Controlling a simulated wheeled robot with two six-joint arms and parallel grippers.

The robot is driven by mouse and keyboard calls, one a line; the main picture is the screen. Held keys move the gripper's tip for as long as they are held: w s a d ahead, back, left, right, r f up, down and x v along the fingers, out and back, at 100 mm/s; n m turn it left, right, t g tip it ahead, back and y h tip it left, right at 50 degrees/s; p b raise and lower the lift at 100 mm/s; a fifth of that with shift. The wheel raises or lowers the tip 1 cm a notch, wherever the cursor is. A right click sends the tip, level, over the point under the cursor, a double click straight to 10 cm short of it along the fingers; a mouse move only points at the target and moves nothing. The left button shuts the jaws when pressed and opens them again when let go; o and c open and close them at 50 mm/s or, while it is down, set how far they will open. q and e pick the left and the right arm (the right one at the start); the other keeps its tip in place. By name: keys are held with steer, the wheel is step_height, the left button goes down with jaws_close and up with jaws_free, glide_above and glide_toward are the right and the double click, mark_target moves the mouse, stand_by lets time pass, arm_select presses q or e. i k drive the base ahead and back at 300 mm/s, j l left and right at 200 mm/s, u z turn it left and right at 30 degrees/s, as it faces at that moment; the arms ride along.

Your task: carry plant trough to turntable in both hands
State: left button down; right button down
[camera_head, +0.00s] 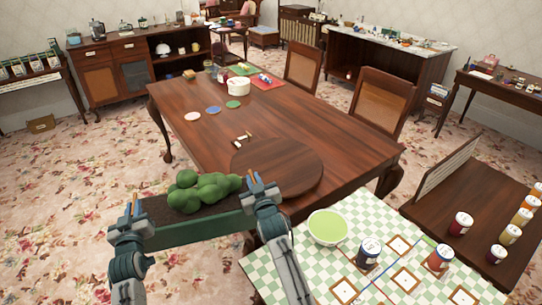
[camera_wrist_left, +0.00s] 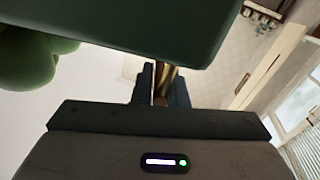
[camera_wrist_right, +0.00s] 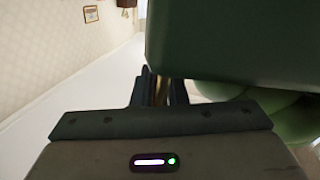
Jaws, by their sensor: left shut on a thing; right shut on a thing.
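The plant trough (camera_head: 195,230) is a long dark green box with dark soil and rounded green plants (camera_head: 200,190). It is held in front of the wooden table's near edge. My left gripper (camera_head: 132,208) is shut on its left end, and my right gripper (camera_head: 258,186) is shut on its right end. The trough's green wall also fills the upper part of the left wrist view (camera_wrist_left: 130,35) and the upper right of the right wrist view (camera_wrist_right: 230,45). The turntable (camera_head: 285,165) is a round dark wooden disc at the table's near end, with nothing on it.
The wooden table (camera_head: 280,115) carries flat coloured discs, a white pot (camera_head: 238,87) and small items left of the turntable. A green-checked table (camera_head: 285,262) with a green bowl (camera_head: 327,227) and jars stands at the right. Two chairs line the table's far right side.

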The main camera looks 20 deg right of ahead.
mark_target(277, 164)
steer(key=i, duration=0.8)
steer(key=i+z, duration=0.4)
steer(key=k+z, duration=0.1)
steer(key=z, duration=0.45)
